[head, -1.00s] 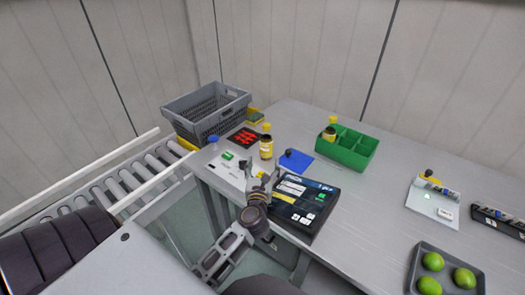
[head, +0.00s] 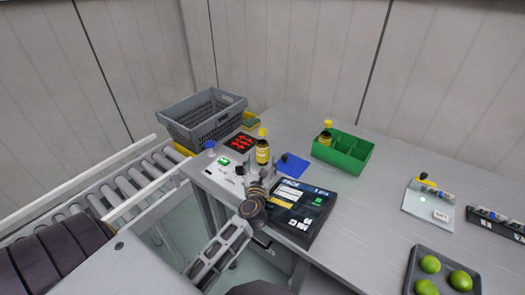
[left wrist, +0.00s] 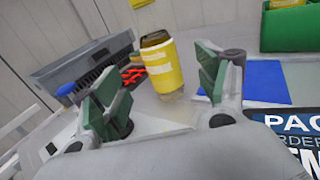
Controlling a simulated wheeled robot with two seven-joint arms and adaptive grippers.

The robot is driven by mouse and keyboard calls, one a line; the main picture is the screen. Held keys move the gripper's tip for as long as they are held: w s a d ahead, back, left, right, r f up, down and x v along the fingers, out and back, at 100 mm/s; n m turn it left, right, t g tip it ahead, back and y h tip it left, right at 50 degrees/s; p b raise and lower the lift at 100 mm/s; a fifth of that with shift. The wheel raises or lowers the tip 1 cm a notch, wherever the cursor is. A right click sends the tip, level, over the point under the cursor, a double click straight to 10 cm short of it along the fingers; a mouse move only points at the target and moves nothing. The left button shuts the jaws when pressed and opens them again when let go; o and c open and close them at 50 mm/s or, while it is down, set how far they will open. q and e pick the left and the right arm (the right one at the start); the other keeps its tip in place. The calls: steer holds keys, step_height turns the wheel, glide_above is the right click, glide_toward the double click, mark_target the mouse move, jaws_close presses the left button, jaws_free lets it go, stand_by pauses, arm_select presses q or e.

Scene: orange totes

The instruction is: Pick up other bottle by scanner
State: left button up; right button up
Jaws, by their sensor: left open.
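A brown bottle with a yellow label and yellow cap (head: 262,150) stands upright on the table near the red-lit scanner pad (head: 239,142). In the left wrist view the bottle (left wrist: 163,68) shows ahead, between the fingers and beyond them. My left gripper (head: 258,182) is open and empty, just in front of the bottle and apart from it; its green-padded fingers (left wrist: 160,92) frame the bottle. A second yellow-capped bottle (head: 325,137) stands in the green divided bin (head: 350,160). My right gripper is not in view.
A black screen (head: 298,208) lies right of the left gripper, with a blue mat (head: 293,166) behind it. A grey crate (head: 203,118) stands at the back left beside the roller conveyor (head: 125,187). A tray of green fruit (head: 418,262) is at the right.

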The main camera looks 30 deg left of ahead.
mark_target(262, 153)
arm_select(q)
steer(key=x, duration=0.2)
steer(key=shift+w+a, duration=0.15)
steer(key=shift+w, duration=0.1)
steer(key=shift+x, duration=0.9)
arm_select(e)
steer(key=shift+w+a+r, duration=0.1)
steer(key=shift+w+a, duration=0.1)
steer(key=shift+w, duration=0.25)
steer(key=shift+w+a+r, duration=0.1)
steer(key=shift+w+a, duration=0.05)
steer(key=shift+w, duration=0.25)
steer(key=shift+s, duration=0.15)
